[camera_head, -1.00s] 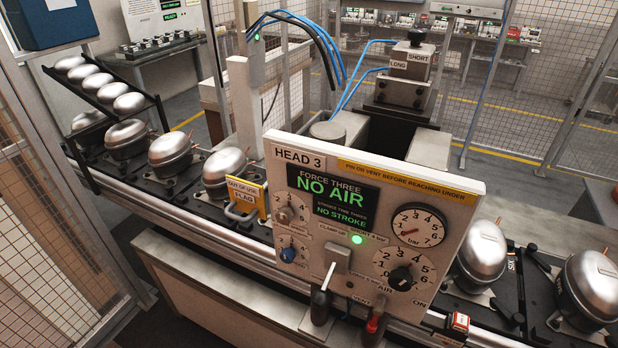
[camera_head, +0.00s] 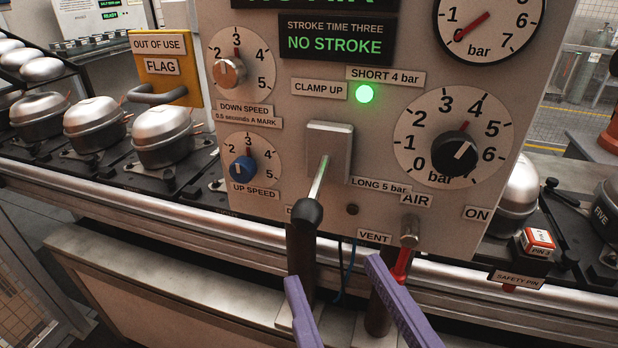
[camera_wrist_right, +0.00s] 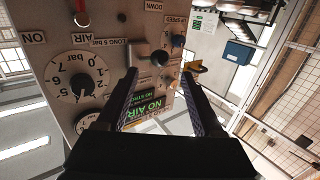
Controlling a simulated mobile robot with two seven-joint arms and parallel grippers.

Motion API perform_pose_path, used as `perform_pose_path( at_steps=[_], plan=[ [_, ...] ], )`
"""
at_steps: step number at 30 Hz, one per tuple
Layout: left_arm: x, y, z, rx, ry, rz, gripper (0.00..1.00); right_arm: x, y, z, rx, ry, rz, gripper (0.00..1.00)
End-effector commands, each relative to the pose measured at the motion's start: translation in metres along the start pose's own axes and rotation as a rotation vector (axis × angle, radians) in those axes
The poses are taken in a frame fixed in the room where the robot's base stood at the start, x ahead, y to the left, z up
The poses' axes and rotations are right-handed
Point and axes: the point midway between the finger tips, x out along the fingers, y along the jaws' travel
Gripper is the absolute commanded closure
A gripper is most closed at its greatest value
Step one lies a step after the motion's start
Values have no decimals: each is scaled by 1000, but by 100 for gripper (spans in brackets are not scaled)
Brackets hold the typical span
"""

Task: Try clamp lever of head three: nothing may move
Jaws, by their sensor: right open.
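The clamp lever (camera_head: 318,180) of head three is a metal rod with a black ball knob (camera_head: 307,213), coming out of a grey plate (camera_head: 330,140). It slants down. The knob also shows in the wrist view (camera_wrist_right: 159,57). The green lamp (camera_head: 364,94) beside CLAMP UP is lit, and the display (camera_head: 337,42) reads NO STROKE. The pressure gauge (camera_head: 488,24) needle points near 0. My right gripper (camera_head: 332,269), with purple fingers, is open below the knob. In the wrist view the fingers (camera_wrist_right: 156,76) point towards the knob, apparently not touching it.
A vent valve with a red handle (camera_head: 402,264) sits close to my right finger. The air dial (camera_head: 453,155) is to the right, a blue up speed knob (camera_head: 241,169) to the left. A yellow flag (camera_head: 165,68) reads OUT OF USE. Compressors (camera_head: 163,135) line the conveyor.

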Motion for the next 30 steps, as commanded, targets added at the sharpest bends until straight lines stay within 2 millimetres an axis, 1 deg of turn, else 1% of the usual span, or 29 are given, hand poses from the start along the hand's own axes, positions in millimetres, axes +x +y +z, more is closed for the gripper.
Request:
perform_pose_path(
  at_steps=[4, 9, 12, 15, 19, 27, 29, 30],
  plan=[
    [-5, -1, -2, 4, 0, -2, 50, 24, 0, -5, 1, 5, 1, 31],
    [-6, -2, -2, 7, 0, -5, 50, 57, 0, -4, 0, 4, 1, 31],
    [-6, -2, -2, 8, 0, -6, 50, 73, 0, -4, 0, 3, 0, 31],
    [-6, -2, -2, 8, 0, -6, 50, 85, 0, -2, 1, 1, 0, 31],
    [-6, -2, -2, 8, 1, -6, 50, 93, 0, -2, 1, 0, 0, 31],
    [-6, -2, -2, 8, 0, -5, 50, 94, 0, -2, 1, -1, 0, 31],
    [-6, -2, -2, 7, 1, -5, 50, 94, 0, -2, 1, -1, 0, 37],
    [-6, -2, -2, 6, 1, -5, 50, 94, 0, -2, 1, -1, 0, 42]
  ],
)
